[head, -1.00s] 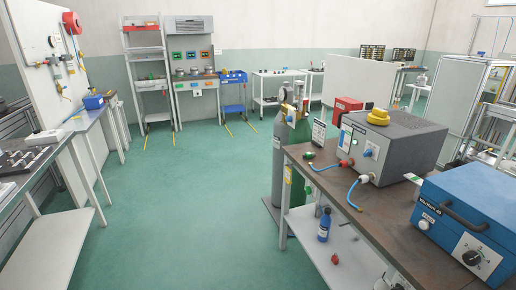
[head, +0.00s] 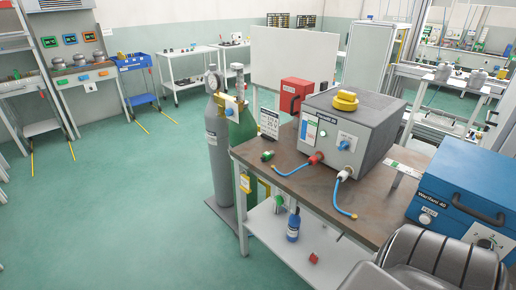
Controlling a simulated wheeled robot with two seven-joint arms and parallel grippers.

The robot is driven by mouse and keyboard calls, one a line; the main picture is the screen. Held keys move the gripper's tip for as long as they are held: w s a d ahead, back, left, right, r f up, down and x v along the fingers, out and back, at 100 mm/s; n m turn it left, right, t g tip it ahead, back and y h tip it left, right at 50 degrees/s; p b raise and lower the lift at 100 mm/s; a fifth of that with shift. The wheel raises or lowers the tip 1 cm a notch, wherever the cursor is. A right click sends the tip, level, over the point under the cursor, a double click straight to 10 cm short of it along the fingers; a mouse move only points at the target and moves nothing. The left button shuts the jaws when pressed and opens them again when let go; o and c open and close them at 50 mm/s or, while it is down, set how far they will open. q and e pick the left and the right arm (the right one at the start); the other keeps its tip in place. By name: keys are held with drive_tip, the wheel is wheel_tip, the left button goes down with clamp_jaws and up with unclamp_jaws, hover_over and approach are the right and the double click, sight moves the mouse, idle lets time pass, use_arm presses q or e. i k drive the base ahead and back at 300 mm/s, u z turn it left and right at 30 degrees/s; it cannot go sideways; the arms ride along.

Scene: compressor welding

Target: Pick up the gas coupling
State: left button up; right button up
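A small green fitting (head: 267,156) lies near the left edge of the brown-topped workbench (head: 290,184). A red fitting (head: 315,158) and a white fitting (head: 344,173) sit at the front of the grey machine (head: 352,125), with blue hoses running from them. I cannot tell for sure which of these is the gas coupling. Neither of my grippers is in view. A dark grey ribbed part of my own body fills the lower right corner and covers the near part of the bench.
A grey gas cylinder (head: 219,150) and a green one (head: 242,135) stand against the bench's left side. A blue box (head: 455,185) sits at the bench's right. A blue bottle (head: 293,225) stands on the lower shelf. The green floor (head: 110,215) to the left is clear.

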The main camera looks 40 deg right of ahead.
sight(266, 156)
drive_tip(key=z, duration=0.45)
drive_tip(key=i, duration=0.9)
drive_tip(key=z, duration=1.35)
drive_tip(key=i, duration=0.45)
drive_tip(key=z, duration=0.45)
